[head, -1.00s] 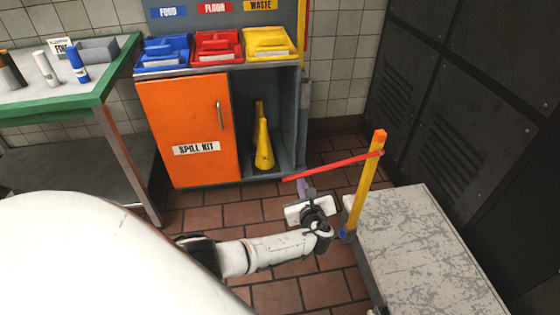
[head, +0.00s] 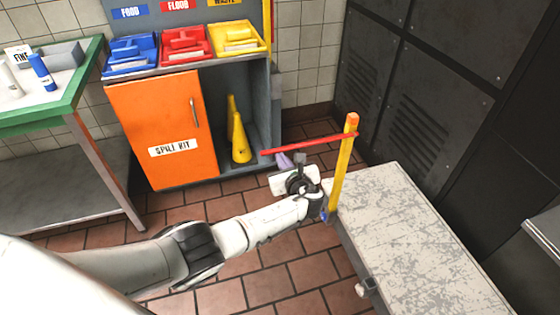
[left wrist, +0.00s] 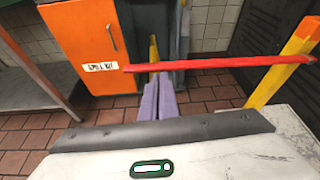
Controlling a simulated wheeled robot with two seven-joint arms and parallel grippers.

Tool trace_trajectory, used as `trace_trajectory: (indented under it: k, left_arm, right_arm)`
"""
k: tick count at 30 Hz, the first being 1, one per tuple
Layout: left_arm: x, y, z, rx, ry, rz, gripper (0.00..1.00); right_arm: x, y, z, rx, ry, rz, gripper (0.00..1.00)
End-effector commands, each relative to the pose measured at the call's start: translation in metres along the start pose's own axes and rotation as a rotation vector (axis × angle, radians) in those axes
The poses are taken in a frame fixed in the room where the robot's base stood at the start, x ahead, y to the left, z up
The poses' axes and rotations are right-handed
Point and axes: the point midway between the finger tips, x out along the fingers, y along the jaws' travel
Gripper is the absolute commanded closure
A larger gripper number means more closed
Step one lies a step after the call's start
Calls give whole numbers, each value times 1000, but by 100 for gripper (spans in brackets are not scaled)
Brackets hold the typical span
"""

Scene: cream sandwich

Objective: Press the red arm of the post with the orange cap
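The yellow post (head: 342,170) with the orange cap (head: 351,120) stands upright beside the scratched pale bench. Its red arm (head: 310,143) reaches out to the left, nearly level. My left gripper (head: 284,160) is at the red arm's free end, with its purple fingertips just under the bar in the head view. In the left wrist view the fingers (left wrist: 158,97) lie side by side, shut and empty. The red arm (left wrist: 225,63) passes just above their tips there. I cannot tell if they touch it. My right gripper is not in view.
The scratched bench (head: 405,230) fills the right front. An orange spill kit cabinet (head: 163,125) stands behind, with a yellow cone (head: 238,140) in its open side and blue, red and yellow bins on top. A green-edged table (head: 82,85) is at left. Tiled floor is open between.

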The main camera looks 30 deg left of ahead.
Motion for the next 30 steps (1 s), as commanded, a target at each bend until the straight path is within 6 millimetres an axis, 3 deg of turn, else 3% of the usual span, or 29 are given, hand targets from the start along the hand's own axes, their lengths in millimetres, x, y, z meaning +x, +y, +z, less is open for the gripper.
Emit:
trace_trajectory:
  k: [1,7,11,16,17,21,30]
  left_arm:
    - [1,-4,12,-6,-21,-3,100]
    - [3,-2,8,-6,-21,-1,100]
    - [10,2,-10,-6,-17,3,100]
    - [24,12,-46,-4,-4,14,100]
    - [6,8,-32,-7,-2,7,100]
    - [-30,8,-33,-6,2,8,100]
    - [-75,7,-38,-4,2,10,100]
  right_arm:
    - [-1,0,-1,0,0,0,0]
    - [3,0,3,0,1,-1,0]
    - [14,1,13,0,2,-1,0]
    - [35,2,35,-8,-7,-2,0]
    - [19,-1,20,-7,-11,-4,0]
    - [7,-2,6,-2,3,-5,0]
    - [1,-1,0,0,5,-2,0]
